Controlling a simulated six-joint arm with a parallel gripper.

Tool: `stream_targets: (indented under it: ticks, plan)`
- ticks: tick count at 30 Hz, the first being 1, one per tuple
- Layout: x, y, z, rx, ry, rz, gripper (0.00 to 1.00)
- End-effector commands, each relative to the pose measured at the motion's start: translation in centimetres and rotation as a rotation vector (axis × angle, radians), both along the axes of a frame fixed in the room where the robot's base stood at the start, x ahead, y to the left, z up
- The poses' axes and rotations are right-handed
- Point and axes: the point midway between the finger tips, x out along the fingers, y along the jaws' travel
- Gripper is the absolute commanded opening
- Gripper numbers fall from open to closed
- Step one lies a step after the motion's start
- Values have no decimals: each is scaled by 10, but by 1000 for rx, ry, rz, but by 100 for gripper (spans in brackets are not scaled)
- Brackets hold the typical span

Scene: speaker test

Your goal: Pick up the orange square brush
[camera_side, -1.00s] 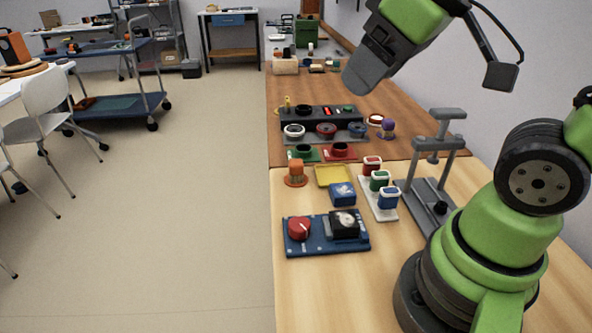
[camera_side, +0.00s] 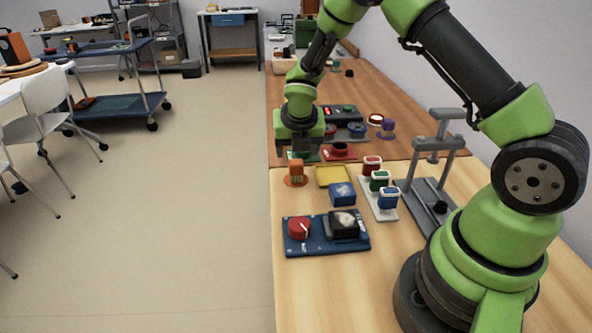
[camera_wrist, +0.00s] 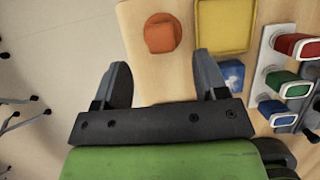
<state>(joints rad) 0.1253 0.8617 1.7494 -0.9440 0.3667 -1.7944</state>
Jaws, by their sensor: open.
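The orange square brush (camera_side: 296,169) stands near the left edge of the light wooden table in the side view, on a round orange-brown base. In the wrist view the orange brush (camera_wrist: 160,34) shows from above, ahead of the fingers and a little left of the gap's middle. My gripper (camera_side: 298,150) hangs just above and behind the brush in the side view. In the wrist view my gripper (camera_wrist: 166,82) has its two dark fingers apart, with only table and floor between them. The brush is outside the fingers.
A yellow tray (camera_side: 333,176) and a blue block (camera_side: 342,194) sit right of the brush. A white strip with red, green and blue stamp-like pieces (camera_side: 380,181) lies further right. A blue board (camera_side: 327,246) with a red knob lies in front. The table's left edge is close.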

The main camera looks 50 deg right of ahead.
Motion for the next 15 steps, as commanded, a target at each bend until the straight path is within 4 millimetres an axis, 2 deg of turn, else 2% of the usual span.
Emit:
stream_targets:
  ticks: [3, 10, 15]
  plan:
    - [4, -5, -18, 1, 3, -5, 66]
    - [9, -10, -35, 2, 1, -6, 66]
    - [16, -18, -59, 3, 2, -7, 66]
